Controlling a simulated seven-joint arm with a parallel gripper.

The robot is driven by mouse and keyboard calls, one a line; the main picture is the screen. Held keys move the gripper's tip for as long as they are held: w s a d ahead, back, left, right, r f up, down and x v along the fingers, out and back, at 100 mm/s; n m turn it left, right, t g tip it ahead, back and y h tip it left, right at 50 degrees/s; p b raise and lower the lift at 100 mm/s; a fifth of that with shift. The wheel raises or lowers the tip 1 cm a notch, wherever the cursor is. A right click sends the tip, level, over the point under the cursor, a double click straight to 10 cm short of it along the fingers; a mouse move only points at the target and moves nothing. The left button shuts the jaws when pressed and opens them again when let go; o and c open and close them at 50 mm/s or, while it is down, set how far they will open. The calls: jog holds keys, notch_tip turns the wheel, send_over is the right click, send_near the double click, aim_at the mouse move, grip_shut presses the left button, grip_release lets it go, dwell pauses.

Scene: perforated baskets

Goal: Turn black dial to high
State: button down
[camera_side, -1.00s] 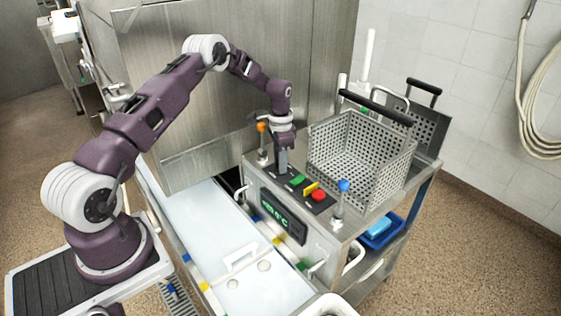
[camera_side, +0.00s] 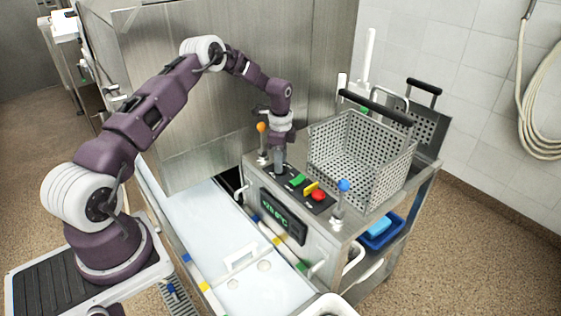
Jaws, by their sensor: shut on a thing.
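My gripper (camera_side: 280,167) points straight down at the left end of the black control panel (camera_side: 305,188) on top of the steel unit. It is shut on the black dial there. The fingers hide most of the dial, so its pointer and setting cannot be read. Right of the gripper on the panel are a green switch (camera_side: 297,180), a yellow switch (camera_side: 311,188) and a red button (camera_side: 318,196). A green-lit display (camera_side: 283,218) is on the unit's front; its digits are too small to read surely.
An orange-topped lever (camera_side: 261,128) stands close left of my gripper, and a blue-topped lever (camera_side: 343,187) stands at the right. A perforated basket (camera_side: 360,160) with a black handle is behind the panel. A blue tray (camera_side: 380,232) is on the lower shelf.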

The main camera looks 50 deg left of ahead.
dwell(0.4)
jog(key=c, duration=1.1)
grip_release()
jog(key=shift+o, duration=0.2)
notch_tip(320, 180, up, 7)
jog(key=shift+r, duration=0.2)
jog(key=s+d+r+n+t, duration=0.1)
jog(key=s+d+r+n, duration=0.1)
jog(key=s+d+r, duration=0.45)
jog(key=s+d+r+n+t+y, duration=0.1)
jog(key=s+d+r, duration=0.2)
jog(key=r, duration=0.6)
jog(key=s+d+r+n+t, duration=0.1)
jog(key=s+d+r+n, duration=0.1)
jog(key=s+d+r, duration=0.45)
jog(key=s+d+r+n+t, duration=0.1)
jog(key=s+d+n, duration=0.1)
jog(key=s, duration=0.7)
jog(key=s+d+n+t+h, duration=0.1)
jog(key=s+d+n, duration=0.2)
jog(key=s, duration=0.6)
jog(key=shift+s+r+n+t, duration=0.2)
jog(key=shift+r+n+t, duration=0.1)
jog(key=shift+r, duration=0.05)
